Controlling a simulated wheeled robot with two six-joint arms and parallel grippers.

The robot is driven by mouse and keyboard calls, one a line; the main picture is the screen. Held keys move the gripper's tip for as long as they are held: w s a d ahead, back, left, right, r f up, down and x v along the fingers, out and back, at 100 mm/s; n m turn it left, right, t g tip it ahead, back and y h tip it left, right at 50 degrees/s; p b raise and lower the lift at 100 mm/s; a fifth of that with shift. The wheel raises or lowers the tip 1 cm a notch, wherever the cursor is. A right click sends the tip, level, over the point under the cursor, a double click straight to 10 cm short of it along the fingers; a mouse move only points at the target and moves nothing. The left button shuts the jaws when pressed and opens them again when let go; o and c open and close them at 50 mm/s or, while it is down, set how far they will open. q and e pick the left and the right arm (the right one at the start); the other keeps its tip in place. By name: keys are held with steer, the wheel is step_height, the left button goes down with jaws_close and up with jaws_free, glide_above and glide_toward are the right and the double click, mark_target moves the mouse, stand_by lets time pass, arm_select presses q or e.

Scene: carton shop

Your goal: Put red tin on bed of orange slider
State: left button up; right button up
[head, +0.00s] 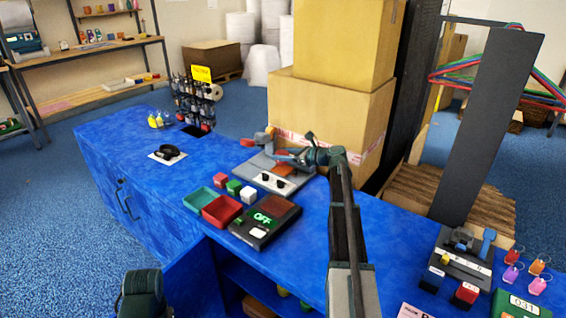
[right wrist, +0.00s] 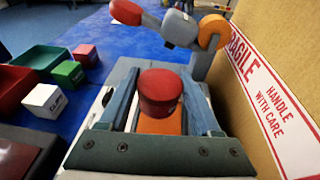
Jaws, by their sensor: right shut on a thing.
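The red tin (right wrist: 160,92) is a short round cylinder between the fingers of my right gripper (right wrist: 166,105) in the right wrist view. The gripper is shut on it. The orange slider bed (right wrist: 160,126) shows right under and in front of the tin; I cannot tell whether they touch. In the head view my right gripper (head: 288,157) is over the grey press, and the orange bed (head: 284,169) shows just below it. The tin is not clear in the head view.
The press has a red-ended lever (right wrist: 126,12) close beyond the gripper. A tall carton (right wrist: 268,75) stands close on the right. Red (head: 221,180), green (head: 234,187) and white (head: 248,195) cubes, two trays and a device reading OFF (head: 265,219) lie left of the arm.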

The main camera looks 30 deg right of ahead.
steer(key=shift+w+d+f+b, duration=0.15)
steer(key=shift+w+f+b, duration=0.05)
steer(key=shift+f+b, duration=0.7)
steer(key=shift+w+d+f+b, duration=0.1)
steer(key=shift+w+f+b, duration=0.05)
steer(key=shift+f+b, duration=0.75)
steer(key=shift+f, duration=0.2)
steer(key=o, duration=1.2)
steer(key=shift+r, duration=0.1)
steer(key=shift+c, duration=0.2)
steer(key=shift+s+d+r, duration=0.1)
steer(key=shift+s+r, duration=0.1)
steer(key=shift+r, duration=0.05)
steer(key=p+v, duration=0.3)
steer(key=v, duration=0.8)
steer(key=shift+s+d, duration=0.1)
steer(key=shift+s, duration=0.15)
steer(key=shift+w, duration=0.1)
